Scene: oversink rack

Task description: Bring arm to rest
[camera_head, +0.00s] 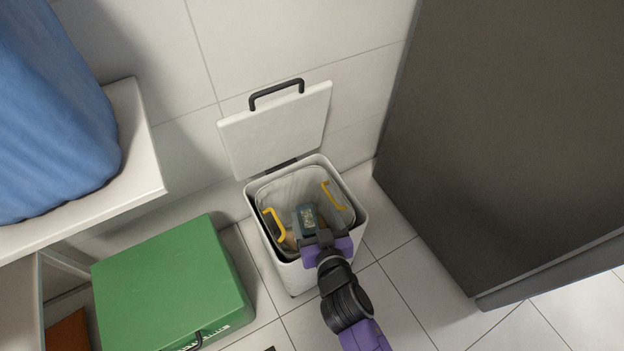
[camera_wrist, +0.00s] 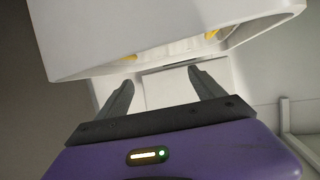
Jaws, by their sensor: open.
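My arm comes in from the lower right in the head view, and my gripper (camera_head: 309,236) is at the near side of the mouth of a white bin (camera_head: 358,222). In the wrist view the two dark fingers of my gripper (camera_wrist: 160,78) stand apart with nothing held between them. My gripper hides part of the bin's near rim. I cannot tell how far the fingers are from the item.
The bin's lid (camera_head: 277,130) stands open against the tiled wall. Yellow handles (camera_head: 274,225) show inside the bin. A green box (camera_head: 165,288) is on the floor at left, below a white shelf (camera_head: 140,150) with a blue item (camera_head: 50,110). A large dark panel (camera_head: 500,130) stands at right.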

